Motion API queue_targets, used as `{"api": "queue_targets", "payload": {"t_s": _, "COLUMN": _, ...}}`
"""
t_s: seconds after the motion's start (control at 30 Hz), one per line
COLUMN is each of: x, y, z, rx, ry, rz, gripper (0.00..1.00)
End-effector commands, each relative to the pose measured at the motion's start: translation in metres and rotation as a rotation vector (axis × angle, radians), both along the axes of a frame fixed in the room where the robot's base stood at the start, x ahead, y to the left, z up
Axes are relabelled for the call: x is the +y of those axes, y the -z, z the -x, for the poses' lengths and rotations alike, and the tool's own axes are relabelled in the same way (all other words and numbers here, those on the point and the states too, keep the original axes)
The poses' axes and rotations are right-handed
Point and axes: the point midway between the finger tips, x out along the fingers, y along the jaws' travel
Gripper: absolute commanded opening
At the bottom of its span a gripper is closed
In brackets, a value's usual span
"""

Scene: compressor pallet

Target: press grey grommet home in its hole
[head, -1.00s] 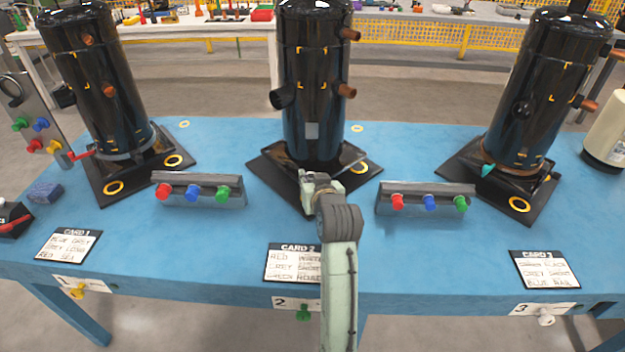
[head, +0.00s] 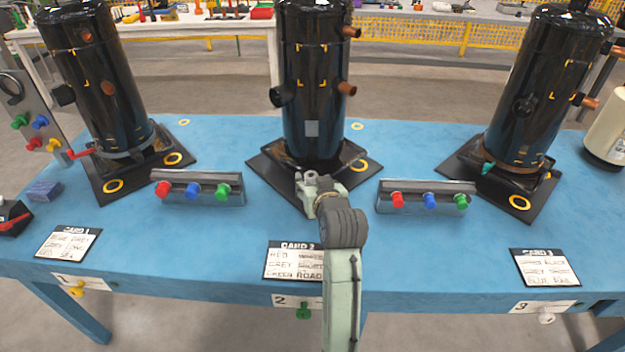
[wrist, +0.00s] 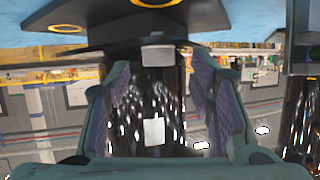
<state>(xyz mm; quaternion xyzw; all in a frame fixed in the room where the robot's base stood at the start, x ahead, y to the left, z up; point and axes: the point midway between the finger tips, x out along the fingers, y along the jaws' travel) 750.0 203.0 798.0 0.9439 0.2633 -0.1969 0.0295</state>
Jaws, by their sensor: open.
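My gripper (head: 313,190) is in front of the middle black compressor (head: 312,90), low over the front of its black base plate (head: 262,171). In the wrist view my gripper (wrist: 160,70) is open, one finger at each side, with nothing visible held between them. The compressor's shiny dark body (wrist: 142,100) and pale label plates show between the fingers, upside down, with the base plate above. I cannot make out a grey grommet or its hole in either view. My gripper and wrist cover the front of the base plate in the head view.
Racks with red, blue and green plugs stand left (head: 198,189) and right (head: 425,198) of my arm. CARD 2 (head: 292,262) lies on the blue table (head: 180,275), partly beside my forearm. Other compressors stand left (head: 100,85) and right (head: 538,90).

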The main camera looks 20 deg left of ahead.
Motion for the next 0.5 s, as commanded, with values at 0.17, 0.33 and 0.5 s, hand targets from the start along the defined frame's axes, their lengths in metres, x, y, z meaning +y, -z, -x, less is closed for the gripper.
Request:
{"api": "queue_targets", "payload": {"t_s": 0.17, "x": -0.020, "y": -0.015, "z": 0.031, "rx": -0.002, "ry": 0.002, "rz": -0.001, "gripper": 0.49}}
{"api": "queue_targets", "payload": {"t_s": 0.33, "x": -0.035, "y": -0.028, "z": 0.057, "rx": -0.001, "ry": 0.001, "rz": -0.001, "gripper": 0.49}}
{"api": "queue_targets", "payload": {"t_s": 0.5, "x": -0.044, "y": -0.035, "z": 0.071, "rx": 0.001, "ry": 0.000, "rz": 0.000, "gripper": 0.49}}
